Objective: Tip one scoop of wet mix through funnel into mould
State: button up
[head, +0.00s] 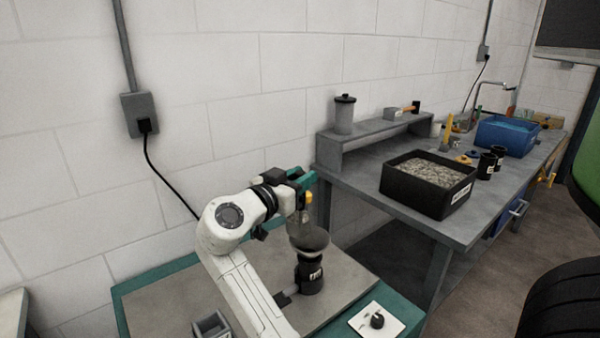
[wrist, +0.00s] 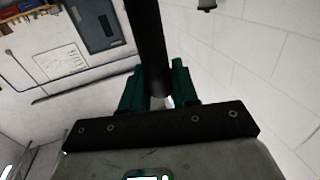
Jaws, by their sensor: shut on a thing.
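My gripper (head: 302,184), with green fingers, is raised above the teal-edged work table. In the wrist view its fingers (wrist: 160,98) are shut around a dark, rod-like handle (wrist: 147,45). This seems to be the scoop's handle; the scoop's bowl is hard to make out in the head view, and its contents are hidden. A grey funnel (head: 309,240) sits just below my gripper, its wide mouth upward. Under it stands a black cylindrical mould (head: 309,279) with a white label, upright on the table. The inside of funnel and mould cannot be seen.
A black tub (head: 400,190) of grey grainy mix (head: 430,172) stands on the grey bench at right. A shelf (head: 375,128) with a lidded canister (head: 344,114), black cups (head: 487,165) and a blue tub (head: 505,138) are there too. A white dial plate (head: 365,325) lies at the table's front corner.

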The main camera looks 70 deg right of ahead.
jog(key=shift+s+d+p, duration=0.15)
jog(key=shift+s+p, duration=0.1)
jog(key=shift+p, duration=0.15)
jog(key=s+m+y, duration=0.1)
jog(key=s+d+f+m+t+y+p, duration=0.1)
jog(key=s, duration=0.1)
jog(key=s+d+m+y+p, duration=0.1)
jog(key=shift+s+d+f+t, duration=0.2)
jog(key=shift+d+f+t, duration=0.05)
jog(key=shift+f+t, duration=0.1)
jog(key=shift+s+d+f+m+t+y+b, duration=0.15)
jog(key=shift+s+d+f+m+t+y, duration=0.25)
jog(key=shift+s, duration=0.3)
jog(key=shift+s+d+f+m+t+y+b, duration=0.15)
jog(key=shift+s+d+f+m+t+y, duration=0.2)
jog(key=shift+s, duration=0.3)
jog(key=shift+s+f, duration=0.1)
jog(key=shift+s+d+f+m+t+y+b, duration=0.3)
jog(key=shift+s+f+m+t+y+b, duration=0.1)
jog(key=shift+s+f, duration=0.2)
jog(key=shift+s+d+f+m+t+y+b, duration=0.25)
jog(key=shift+s+d+f+t+y, duration=0.1)
jog(key=shift+s+f, duration=0.2)
jog(key=shift+f, duration=0.1)
